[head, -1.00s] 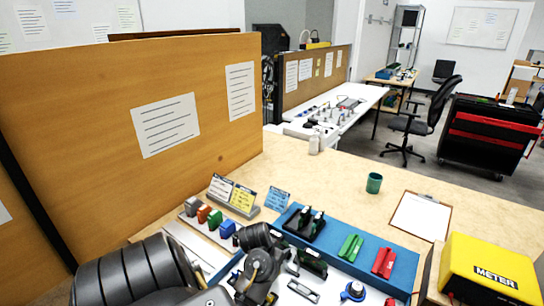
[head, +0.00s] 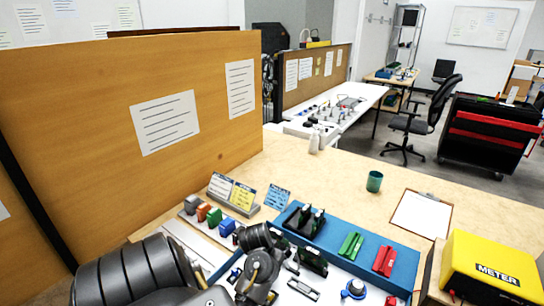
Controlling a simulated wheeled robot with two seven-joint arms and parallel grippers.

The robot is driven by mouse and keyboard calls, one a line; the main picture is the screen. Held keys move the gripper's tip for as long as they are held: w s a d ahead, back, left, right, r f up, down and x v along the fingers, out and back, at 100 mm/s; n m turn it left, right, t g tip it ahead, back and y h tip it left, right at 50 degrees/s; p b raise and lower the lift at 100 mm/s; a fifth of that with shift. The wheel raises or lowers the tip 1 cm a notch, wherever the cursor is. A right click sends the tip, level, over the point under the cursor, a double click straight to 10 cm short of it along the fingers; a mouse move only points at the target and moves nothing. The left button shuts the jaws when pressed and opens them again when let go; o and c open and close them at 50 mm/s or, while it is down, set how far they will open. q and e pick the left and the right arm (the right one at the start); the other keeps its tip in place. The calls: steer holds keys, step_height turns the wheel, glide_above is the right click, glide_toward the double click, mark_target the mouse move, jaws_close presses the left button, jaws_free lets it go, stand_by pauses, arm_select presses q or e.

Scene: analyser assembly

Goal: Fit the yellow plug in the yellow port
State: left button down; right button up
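I cannot make out a yellow plug or a yellow port in the head view. My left arm comes in from the lower left and covers part of the work area. Its gripper fingers cannot be told apart from the dark parts around its end, so its opening and any held thing are unclear. My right gripper is not in view.
A blue tray (head: 335,246) holds dark pieces (head: 305,222), green pieces (head: 350,245) and red pieces (head: 384,260). Small signs (head: 232,192) stand behind the blocks.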

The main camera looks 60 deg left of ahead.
arm_select(q)
steer(key=shift+f+b, duration=0.3)
steer(key=shift+f, duration=0.1)
steer(key=c, duration=0.8)
jaws_free()
steer(key=shift+c, duration=0.2)
steer(key=shift+r, duration=0.15)
step_height(320, 180, up, 7)
steer(key=p, duration=0.7)
